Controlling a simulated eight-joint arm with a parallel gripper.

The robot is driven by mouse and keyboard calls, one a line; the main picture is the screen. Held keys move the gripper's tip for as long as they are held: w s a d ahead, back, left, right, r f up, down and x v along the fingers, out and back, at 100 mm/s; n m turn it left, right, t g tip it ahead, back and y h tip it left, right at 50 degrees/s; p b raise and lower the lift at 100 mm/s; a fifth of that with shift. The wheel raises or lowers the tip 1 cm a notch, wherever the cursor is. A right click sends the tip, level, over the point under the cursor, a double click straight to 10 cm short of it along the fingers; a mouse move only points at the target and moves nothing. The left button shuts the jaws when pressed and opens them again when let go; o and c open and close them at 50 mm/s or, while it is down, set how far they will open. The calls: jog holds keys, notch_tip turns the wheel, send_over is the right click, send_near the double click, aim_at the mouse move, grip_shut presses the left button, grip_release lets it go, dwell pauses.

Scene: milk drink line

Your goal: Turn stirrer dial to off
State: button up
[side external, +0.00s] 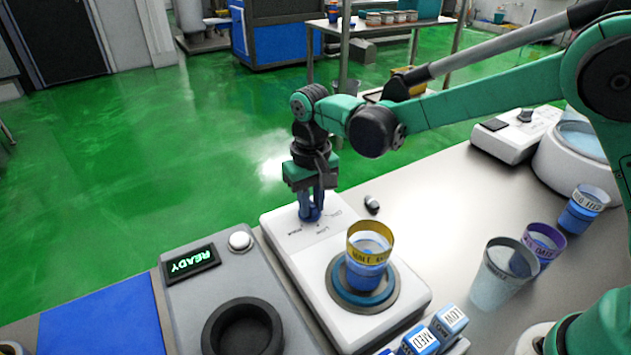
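The white stirrer (285,240) stands on the bench with printed setting marks at its far end; the lettering is too small to read surely. My gripper (311,214) points straight down at this end, its blue fingertips at the panel beside the marks. The dial itself is hidden behind or between the fingers, so I cannot tell whether they grip it or which setting it points to. A clear cup (368,262) with a yellow band and blue lower part stands upright on the stirrer's round plate (388,303).
A grey unit with a lit READY display (190,264) and a black ring (243,330) stands left. LOW (452,316) and MED (420,340) blocks lie in front. Several cups, including a purple-rimmed one (543,240), stand right. A small dark piece (372,204) is beside the stirrer.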

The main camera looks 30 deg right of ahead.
grip_shut()
jog(key=shift+n, duration=0.3)
jog(key=n, duration=0.4)
jog(key=shift+d, duration=0.1)
jog(key=n, duration=0.7)
jog(key=shift+w+d, duration=0.1)
jog(key=shift+w, duration=0.1)
jog(key=shift+n, duration=0.3)
jog(key=o, duration=0.6)
grip_release()
jog(key=shift+c, duration=0.2)
